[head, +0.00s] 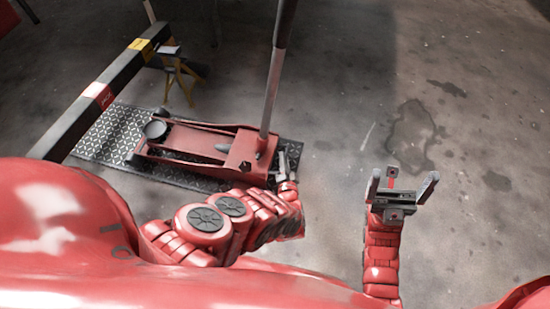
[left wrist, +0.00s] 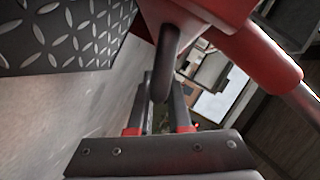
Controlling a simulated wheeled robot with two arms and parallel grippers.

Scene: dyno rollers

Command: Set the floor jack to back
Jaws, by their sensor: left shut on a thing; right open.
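The red floor jack (head: 225,147) sits on a diamond-plate mat, its round saddle at the left end and its long handle (head: 275,75) rising steeply from the right end. My left gripper (head: 287,160) is at the jack's right end. In the left wrist view, my left gripper (left wrist: 160,100) is shut on a dark curved grab bar (left wrist: 167,65) on the jack's red body (left wrist: 205,15). The bar's far side is hidden. My right gripper (head: 402,185) is open and empty above the floor, right of the jack.
The diamond-plate mat (head: 110,135) lies under the jack. A dark beam with red and yellow labels (head: 75,120) runs along the left. A yellow jack stand (head: 180,80) stands behind the jack. The stained concrete floor on the right is clear.

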